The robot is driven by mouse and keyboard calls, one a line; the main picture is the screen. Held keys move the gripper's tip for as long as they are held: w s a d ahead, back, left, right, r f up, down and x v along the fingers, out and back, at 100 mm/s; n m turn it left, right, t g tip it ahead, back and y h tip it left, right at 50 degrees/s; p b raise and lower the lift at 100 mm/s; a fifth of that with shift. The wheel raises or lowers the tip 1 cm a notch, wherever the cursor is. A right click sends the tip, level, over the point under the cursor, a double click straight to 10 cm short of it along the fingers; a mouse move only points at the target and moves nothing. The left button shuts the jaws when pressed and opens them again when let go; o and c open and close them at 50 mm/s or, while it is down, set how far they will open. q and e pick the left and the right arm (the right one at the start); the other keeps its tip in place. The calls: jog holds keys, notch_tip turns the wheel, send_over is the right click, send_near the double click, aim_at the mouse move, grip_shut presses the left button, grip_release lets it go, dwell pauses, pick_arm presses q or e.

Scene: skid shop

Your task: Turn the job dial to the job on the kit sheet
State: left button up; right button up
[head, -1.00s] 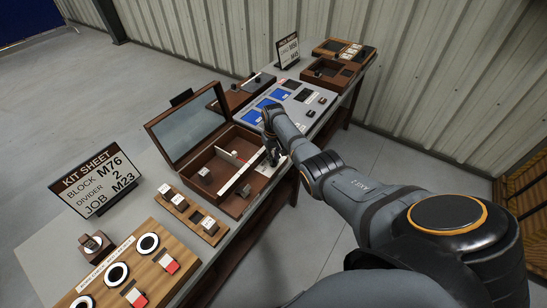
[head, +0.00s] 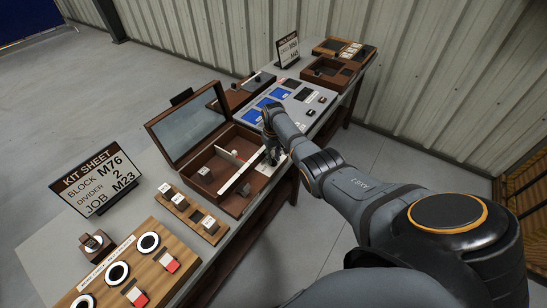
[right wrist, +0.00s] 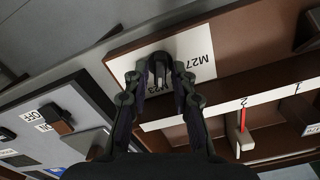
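The kit sheet (head: 97,180) stands on the bench at the left of the head view and reads block M76, divider 2, job M23. In the right wrist view the dark job dial (right wrist: 158,70) sits on a white label plate (right wrist: 195,55), where M27 and M23 can be read. My right gripper (right wrist: 157,67) has its fingertips on both sides of the dial and appears closed on it. In the head view my right gripper (head: 271,155) is low over the front right of the kit box, hiding the dial. My left gripper is out of view.
The open wooden box (head: 226,195) has its lid (head: 188,122) up and a white numbered strip beside the dial. A block rack (head: 190,214) and a board with round rings (head: 118,272) lie nearer. A grey panel with blue areas (head: 283,96) lies beyond.

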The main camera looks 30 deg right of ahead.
aim_at(273, 159)
jog(key=shift+o, duration=0.4)
notch_tip(273, 159, up, 12)
dwell(0.3)
jog(key=shift+f, duration=0.15)
